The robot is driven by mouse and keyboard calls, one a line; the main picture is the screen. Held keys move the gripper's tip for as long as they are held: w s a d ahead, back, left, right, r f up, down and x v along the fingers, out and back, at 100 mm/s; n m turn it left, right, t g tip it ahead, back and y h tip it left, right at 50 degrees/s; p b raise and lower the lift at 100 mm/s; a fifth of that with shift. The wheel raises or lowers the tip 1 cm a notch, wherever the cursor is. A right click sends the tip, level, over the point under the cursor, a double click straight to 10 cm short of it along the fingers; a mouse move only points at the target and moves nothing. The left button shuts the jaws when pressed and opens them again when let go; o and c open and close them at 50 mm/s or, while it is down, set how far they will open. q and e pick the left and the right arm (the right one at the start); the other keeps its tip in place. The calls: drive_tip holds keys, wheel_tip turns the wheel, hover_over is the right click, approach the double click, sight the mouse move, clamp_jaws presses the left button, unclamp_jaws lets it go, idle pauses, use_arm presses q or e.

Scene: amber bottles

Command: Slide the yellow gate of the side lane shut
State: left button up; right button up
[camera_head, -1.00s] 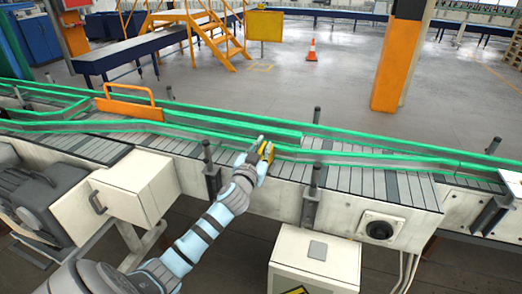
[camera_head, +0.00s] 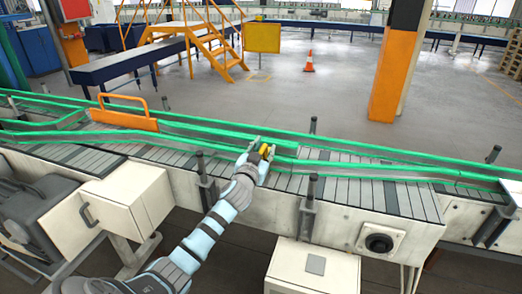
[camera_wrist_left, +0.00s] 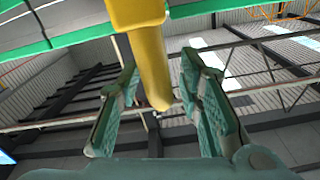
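A small yellow piece (camera_head: 265,151) shows at my left gripper, over the near green rail of the conveyor; most of the gate it may belong to is hidden. In the left wrist view, a yellow post (camera_wrist_left: 149,62) comes down from the top, its rounded tip between the fingers. My left gripper (camera_head: 263,148) is open, its fingers on either side of the yellow piece. The wrist view shows the green finger pads (camera_wrist_left: 160,100) apart, with gaps on both sides of the post. My right gripper is not in view.
The grey slatted conveyor (camera_head: 345,189) has green rails and dark upright posts. An orange panel with a loop handle (camera_head: 128,117) stands on it at the left. A white box (camera_head: 128,203) and a grey motor (camera_head: 35,215) sit on the near side. An orange pillar (camera_head: 393,75) stands beyond.

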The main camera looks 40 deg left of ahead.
use_arm(q)
drive_tip(key=v, duration=1.2)
drive_tip(key=shift+a, duration=0.15)
